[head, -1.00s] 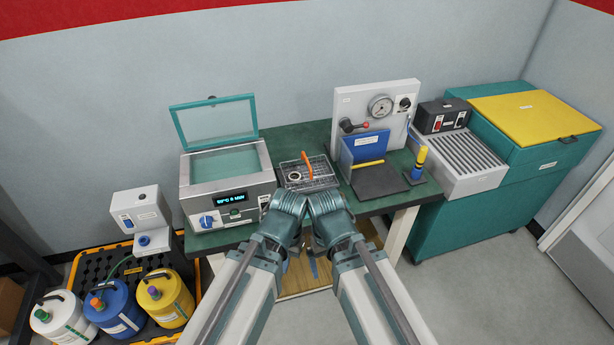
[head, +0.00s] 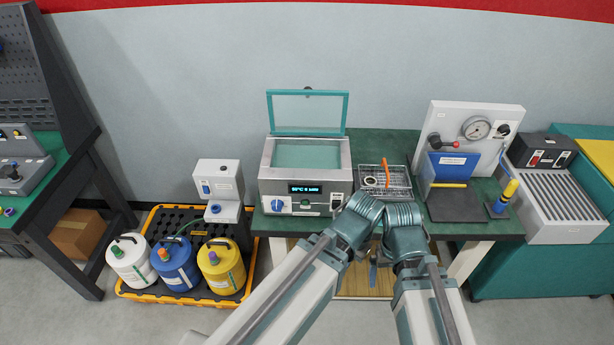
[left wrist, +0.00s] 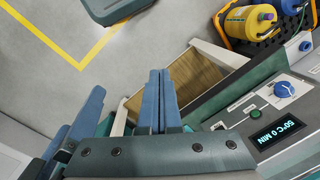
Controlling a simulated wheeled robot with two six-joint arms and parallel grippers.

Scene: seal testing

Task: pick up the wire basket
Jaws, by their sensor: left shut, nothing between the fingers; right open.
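The wire basket (head: 398,188) stands on the green bench top, between the heated bath and the press fixture. An orange handle (head: 385,172) rises from it, and a pale ring-shaped part lies at its left side. My two wrists are side by side in front of the basket, at the bench's front edge, apart from it. My left gripper (left wrist: 160,75) is shut and empty in the left wrist view, pointing down past the bench front.
The bath (head: 303,185) with its raised glass lid is left of the basket. The gauge fixture (head: 470,130) and a yellow-topped blue tool (head: 505,197) are to the right. Jugs (head: 175,265) sit on a floor pallet at left. Bench space around the basket is tight.

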